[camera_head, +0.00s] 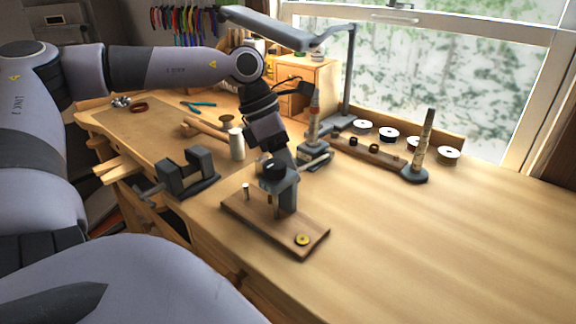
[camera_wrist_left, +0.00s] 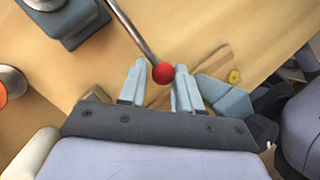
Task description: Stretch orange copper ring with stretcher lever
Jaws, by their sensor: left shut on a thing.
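The ring stretcher (camera_head: 313,155) is a grey device with an upright tapered post, standing mid-bench just beyond the small press. Its metal lever rod (camera_wrist_left: 135,33) ends in a red ball (camera_wrist_left: 162,72). The stretcher's grey base (camera_wrist_left: 70,18) shows at top left of the wrist view. My left gripper (camera_wrist_left: 160,88) is shut on the red ball, with a finger on either side. My right gripper is out of view.
A press on a wooden board (camera_head: 255,232) stands in front of the stretcher. A grey vise (camera_head: 186,176) is at the left front edge. A ring mandrel (camera_head: 422,150) and several spools stand at the back right. The right of the bench is clear.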

